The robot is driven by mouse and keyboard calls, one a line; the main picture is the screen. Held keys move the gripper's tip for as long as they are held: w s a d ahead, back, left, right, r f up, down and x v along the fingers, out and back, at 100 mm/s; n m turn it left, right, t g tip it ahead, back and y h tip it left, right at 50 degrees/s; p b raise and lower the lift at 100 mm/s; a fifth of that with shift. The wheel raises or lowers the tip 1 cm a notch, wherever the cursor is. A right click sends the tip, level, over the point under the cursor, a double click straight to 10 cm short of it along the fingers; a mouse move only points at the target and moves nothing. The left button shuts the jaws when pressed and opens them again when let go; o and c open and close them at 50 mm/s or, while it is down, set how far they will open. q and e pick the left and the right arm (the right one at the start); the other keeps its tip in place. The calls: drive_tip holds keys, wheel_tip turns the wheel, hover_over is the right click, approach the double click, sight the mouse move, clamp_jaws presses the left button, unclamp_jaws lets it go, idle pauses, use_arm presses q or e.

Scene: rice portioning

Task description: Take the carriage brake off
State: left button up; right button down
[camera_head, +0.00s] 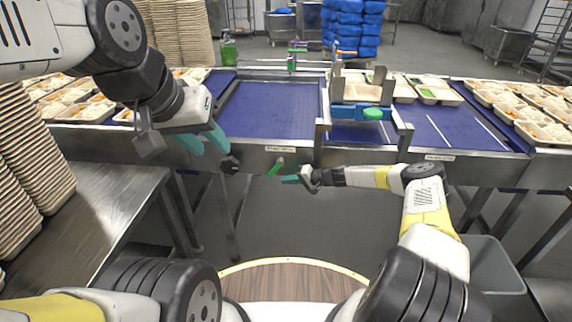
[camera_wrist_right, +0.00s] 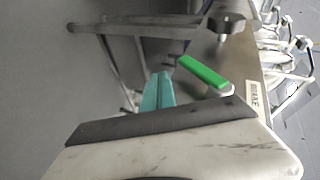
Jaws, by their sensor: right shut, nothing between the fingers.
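The carriage brake is a green lever (camera_head: 275,167) on the front rail of the conveyor table. In the right wrist view the green lever (camera_wrist_right: 205,72) sticks out from the rail beside a label reading BRAKE (camera_wrist_right: 252,98). My right gripper (camera_head: 291,179) is shut and empty, its teal fingertips just right of the lever. In the wrist view its teal fingers (camera_wrist_right: 158,92) are together, left of the lever with a small gap. My left gripper (camera_head: 205,140) hangs over the table's front edge at left, its teal fingers apart and empty. The carriage (camera_head: 362,92) is a metal frame straddling the blue belt.
A black knob (camera_head: 230,164) sits on the rail left of the lever; it also shows in the wrist view (camera_wrist_right: 226,22). Filled trays (camera_head: 540,128) line the right side. Stacked trays (camera_head: 30,165) stand at left. The blue belt (camera_head: 270,108) left of the carriage is clear.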

drive_tip(key=s+d, duration=0.4)
drive_tip(key=d, duration=0.6)
drive_tip(key=shift+f, duration=0.4)
drive_tip(key=shift+d, duration=0.15)
